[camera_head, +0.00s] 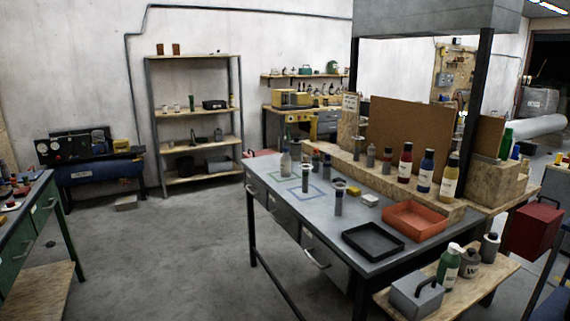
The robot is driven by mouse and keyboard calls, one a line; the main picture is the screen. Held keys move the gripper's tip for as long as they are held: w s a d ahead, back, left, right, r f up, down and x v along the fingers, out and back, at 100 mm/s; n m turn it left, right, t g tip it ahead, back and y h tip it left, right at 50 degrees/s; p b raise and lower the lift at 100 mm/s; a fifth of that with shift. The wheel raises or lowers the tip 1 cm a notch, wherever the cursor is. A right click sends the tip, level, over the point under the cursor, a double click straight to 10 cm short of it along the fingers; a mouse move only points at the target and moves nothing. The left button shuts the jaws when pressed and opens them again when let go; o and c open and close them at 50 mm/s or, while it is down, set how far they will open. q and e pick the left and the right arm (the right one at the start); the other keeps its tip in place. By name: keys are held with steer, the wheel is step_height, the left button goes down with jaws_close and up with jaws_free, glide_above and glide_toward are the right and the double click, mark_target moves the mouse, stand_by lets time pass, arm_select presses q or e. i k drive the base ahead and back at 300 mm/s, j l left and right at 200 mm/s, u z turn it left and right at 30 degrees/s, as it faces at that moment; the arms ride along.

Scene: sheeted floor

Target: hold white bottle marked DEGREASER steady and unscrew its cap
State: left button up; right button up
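No bottle in view has a DEGREASER label that I can read, so I cannot tell which is the white bottle. Neither of my grippers shows in the head view.
The grey workbench (285,207) also bears a black tray (373,252), an orange tray (432,234) and small items. Red, blue and yellow bottles stand on its raised wooden ledge. A low wooden shelf (425,310) juts out in front. The floor (160,260) left of the bench is clear.

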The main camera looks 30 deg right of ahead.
mark_target(286, 159)
steer(key=i+z, duration=0.15)
steer(key=z, duration=0.2)
steer(key=i+z, duration=0.1)
steer(key=z, duration=0.3)
steer(key=i+j+z, duration=0.1)
steer(key=z, duration=0.25)
